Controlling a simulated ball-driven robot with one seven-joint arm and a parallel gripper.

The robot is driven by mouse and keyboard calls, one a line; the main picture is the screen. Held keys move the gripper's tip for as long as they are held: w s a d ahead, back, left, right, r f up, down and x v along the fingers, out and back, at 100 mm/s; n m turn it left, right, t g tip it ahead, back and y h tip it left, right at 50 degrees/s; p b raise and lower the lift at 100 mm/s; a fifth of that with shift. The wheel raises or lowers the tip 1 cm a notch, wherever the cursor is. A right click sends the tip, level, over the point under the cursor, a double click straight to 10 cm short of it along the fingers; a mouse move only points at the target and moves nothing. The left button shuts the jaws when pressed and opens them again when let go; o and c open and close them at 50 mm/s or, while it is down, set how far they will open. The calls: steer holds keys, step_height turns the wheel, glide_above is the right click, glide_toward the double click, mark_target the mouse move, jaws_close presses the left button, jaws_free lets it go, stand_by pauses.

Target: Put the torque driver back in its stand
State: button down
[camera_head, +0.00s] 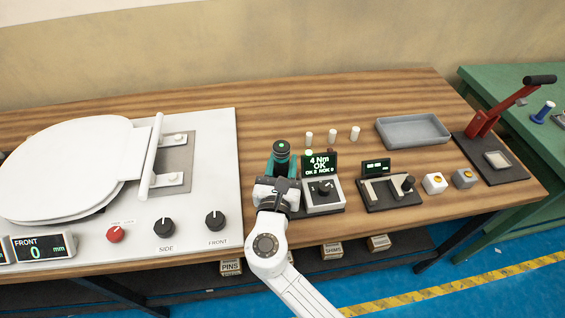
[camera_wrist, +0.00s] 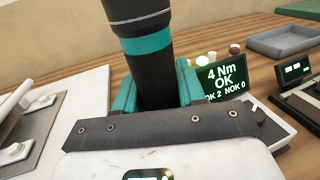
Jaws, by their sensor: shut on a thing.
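The torque driver (camera_head: 281,148) is dark with a teal band and stands roughly upright at the right edge of the white toilet-seat fixture. It fills the upper middle of the wrist view (camera_wrist: 155,70). My gripper (camera_head: 281,168) is shut on it, with a teal finger on each side of the dark body. The driver's lower end is hidden behind my gripper in both views. I cannot make out its stand, nor tell whether the driver's tip touches anything. A display unit (camera_head: 323,197) reading "4 Nm OK" stands just right of my gripper.
The white fixture (camera_head: 205,140) with the toilet seat (camera_head: 70,160) fills the left of the bench. Several small white cylinders (camera_head: 332,136) stand behind the display. To the right are a second display device (camera_head: 388,190), a grey tray (camera_head: 412,132) and a red lever press (camera_head: 490,115).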

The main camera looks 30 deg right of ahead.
steer(key=shift+r, duration=0.1)
steer(key=c, duration=0.6)
jaws_free()
steer(key=b+v, duration=0.1)
steer(key=v, duration=0.9)
steer(key=shift+s+a, duration=0.3)
